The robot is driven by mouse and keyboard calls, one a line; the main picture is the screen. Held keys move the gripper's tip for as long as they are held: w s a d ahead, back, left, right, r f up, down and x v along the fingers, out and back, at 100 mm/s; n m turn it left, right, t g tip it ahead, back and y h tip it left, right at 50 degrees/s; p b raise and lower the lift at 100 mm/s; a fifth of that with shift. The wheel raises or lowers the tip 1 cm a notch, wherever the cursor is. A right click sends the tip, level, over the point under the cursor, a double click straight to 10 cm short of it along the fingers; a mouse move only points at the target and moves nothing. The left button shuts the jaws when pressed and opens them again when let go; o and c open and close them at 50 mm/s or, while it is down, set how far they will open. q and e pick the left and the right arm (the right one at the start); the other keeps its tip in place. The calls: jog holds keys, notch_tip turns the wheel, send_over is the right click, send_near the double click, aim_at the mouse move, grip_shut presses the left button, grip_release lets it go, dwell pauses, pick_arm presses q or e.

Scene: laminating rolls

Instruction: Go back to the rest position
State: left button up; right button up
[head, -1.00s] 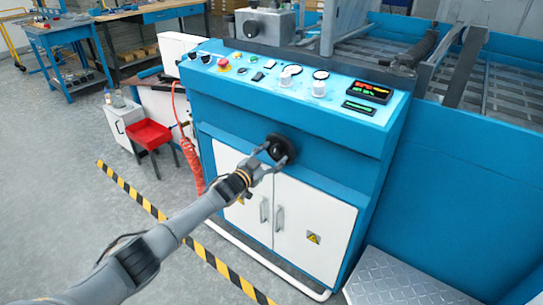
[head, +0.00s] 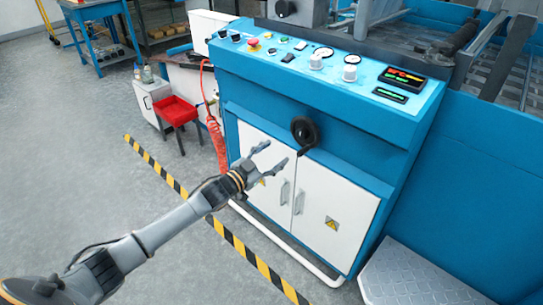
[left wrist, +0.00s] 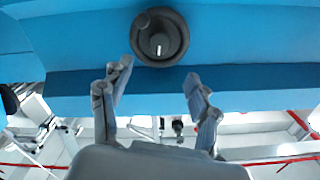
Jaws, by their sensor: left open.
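My left gripper (head: 272,157) is open and empty in the head view. It is in front of the white cabinet doors, below and to the left of the black handwheel (head: 304,131) on the blue machine front. In the left wrist view the two fingers (left wrist: 158,88) are spread apart. The handwheel (left wrist: 159,37) is beyond them, near the top of the picture, and they appear apart from it. My right gripper is not in view.
The blue machine's control panel (head: 318,66) is above the handwheel. A red bin (head: 178,111) and a coiled orange hose (head: 216,135) are to the left. A metal step (head: 415,277) is at the lower right. Yellow-black floor tape (head: 225,232) passes under my arm. Grey floor is clear at left.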

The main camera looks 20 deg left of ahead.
pick_arm(q)
jog(key=shift+s, duration=0.2)
jog(key=shift+f, duration=0.1)
jog(key=s+d+f+n+g+y, duration=0.25)
jog(key=s+f+g, duration=0.25)
jog(key=s+f, duration=0.95)
jog(key=s+d+f+n+g+y, duration=0.25)
jog(key=s+f+g, duration=0.25)
jog(key=s+f, duration=0.95)
jog(key=s+d+f+g+y, duration=0.1)
jog(key=s+f+g, duration=0.3)
jog(key=s+f, duration=0.65)
jog(key=s+a+r+g+p, duration=0.1)
jog(key=s+p, duration=0.7)
jog(key=s, duration=0.1)
jog(key=s+a+g+p, duration=0.1)
jog(key=s+p, duration=0.7)
jog(key=s, duration=0.2)
jog(key=shift+a+r, duration=0.35)
jog(key=shift+s+f, duration=0.15)
jog(key=shift+s, duration=0.1)
jog(key=shift+c, duration=0.2)
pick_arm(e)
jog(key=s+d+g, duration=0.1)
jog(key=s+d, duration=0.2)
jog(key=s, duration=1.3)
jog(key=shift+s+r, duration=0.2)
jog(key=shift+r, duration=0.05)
